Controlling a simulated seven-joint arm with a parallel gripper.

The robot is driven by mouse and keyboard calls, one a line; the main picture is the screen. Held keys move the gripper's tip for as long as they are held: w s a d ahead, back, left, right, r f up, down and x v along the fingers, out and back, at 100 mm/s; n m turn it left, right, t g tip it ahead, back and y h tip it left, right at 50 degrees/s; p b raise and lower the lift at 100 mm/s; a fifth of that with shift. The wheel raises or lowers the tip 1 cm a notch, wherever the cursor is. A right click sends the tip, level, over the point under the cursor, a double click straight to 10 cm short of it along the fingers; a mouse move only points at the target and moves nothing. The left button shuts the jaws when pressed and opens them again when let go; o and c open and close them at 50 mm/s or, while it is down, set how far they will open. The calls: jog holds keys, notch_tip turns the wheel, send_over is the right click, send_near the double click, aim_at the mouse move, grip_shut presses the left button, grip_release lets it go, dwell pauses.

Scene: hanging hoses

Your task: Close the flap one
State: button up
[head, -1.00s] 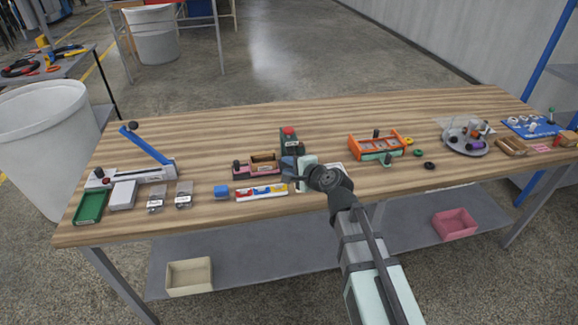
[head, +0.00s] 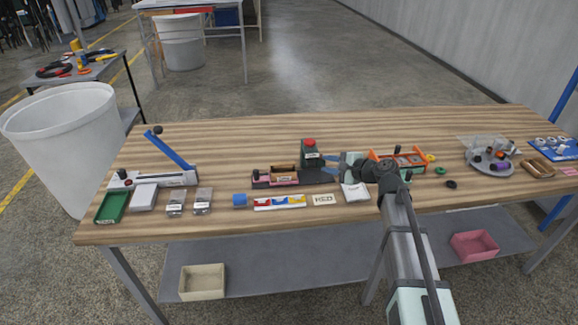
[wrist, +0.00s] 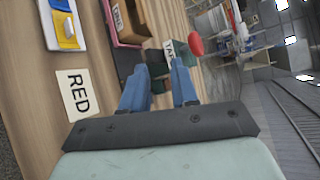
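A pink box with tan compartments (head: 275,178) stands on the table left of my gripper. A dark flat panel (head: 316,177) extends from its right end. It may be a flap standing open, but I see no label naming flap one. In the wrist view the pink box (wrist: 127,22) is partly cut off at the top. My gripper (head: 334,166) is to the right of the box, near the dark panel. Its two blue fingers are apart in the wrist view (wrist: 160,80), with nothing held between them. I cannot tell whether a finger touches the panel.
A dark green block with a red knob (head: 311,153) stands behind the panel. A RED card (head: 324,199) and a colored strip (head: 279,202) lie in front. An orange frame (head: 398,160) is right of my gripper. The table's back edge strip is mostly clear.

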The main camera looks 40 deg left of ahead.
jog(key=s+n+g, duration=0.1)
jog(key=s+g, duration=0.1)
jog(key=s, duration=0.1)
jog(key=n, duration=0.1)
send_near(284, 165)
jog(key=shift+g, duration=0.4)
jog(key=x, duration=0.8)
jog(key=shift+w, duration=0.3)
jog(key=shift+c, duration=0.3)
grip_shut()
